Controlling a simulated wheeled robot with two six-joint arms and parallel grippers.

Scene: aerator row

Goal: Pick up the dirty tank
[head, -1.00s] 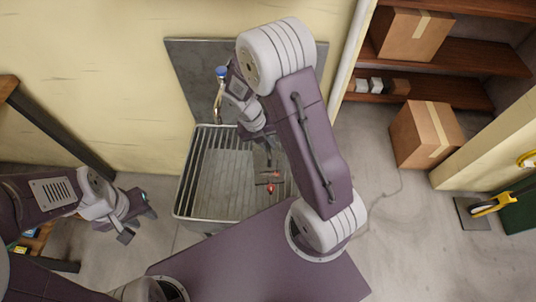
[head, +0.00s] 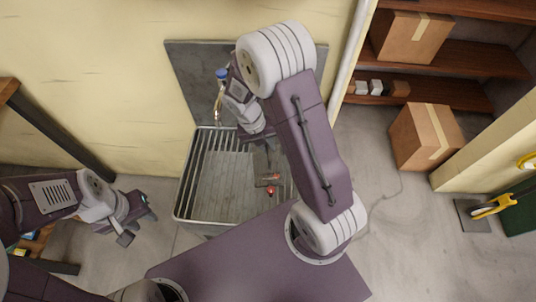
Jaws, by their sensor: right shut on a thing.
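My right gripper (head: 267,172) reaches down over the metal basin and is shut on a small dark greyish thing with a red-orange part (head: 269,178), which looks like the dirty tank. The arm and wrist hide much of it, and its exact outline is too small to tell. A small red spot (head: 270,191) shows just below it. I cannot tell whether the held thing touches the basin floor. My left gripper (head: 138,226) is open and empty over the floor, left of the basin.
The ribbed metal basin (head: 222,190) stands against the wall, with a blue-topped tap (head: 222,75) at its back. A cardboard box (head: 425,135) sits on the floor at right, below wooden shelves (head: 465,60). Bare floor lies between box and basin.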

